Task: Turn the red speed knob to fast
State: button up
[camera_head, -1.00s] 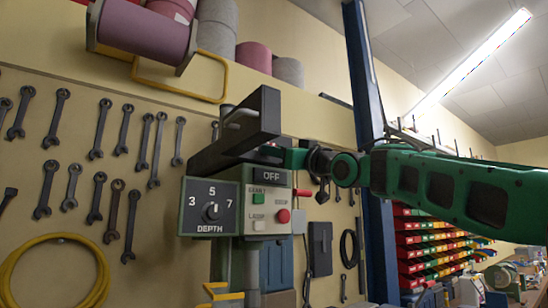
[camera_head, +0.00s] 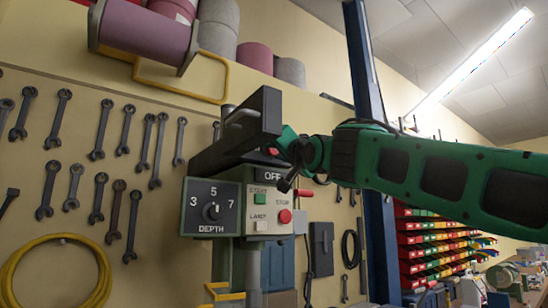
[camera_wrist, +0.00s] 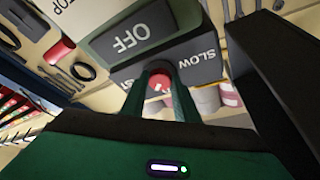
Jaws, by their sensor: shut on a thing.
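The red speed knob (camera_wrist: 159,82) shows in the wrist view between my gripper's two fingertips (camera_wrist: 158,76). It has a pale mark on it. My gripper is shut on the knob. The word SLOW (camera_wrist: 196,60) is on the dark plate to the right of the knob. On the left, a finger covers most of the other word, and only its last letters show. In the head view, my gripper (camera_head: 280,148) is at the machine's upper front, with a small red part, likely the knob, beside it.
The OFF label (camera_head: 272,176) sits just below my gripper, above green, white and red buttons. A DEPTH dial (camera_head: 211,212) is to the left. A dark block (camera_head: 254,122) juts out close to my gripper. Wrenches hang on the wall at left; a blue post (camera_head: 366,90) stands behind my arm.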

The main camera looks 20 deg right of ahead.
jog(key=shift+m+g+h, duration=0.3)
jog(key=shift+m+h, duration=0.3)
jog(key=shift+m, duration=1.1)
jog(key=o, duration=1.1)
jog(key=shift+d, duration=0.1)
jog(key=shift+c, duration=0.2)
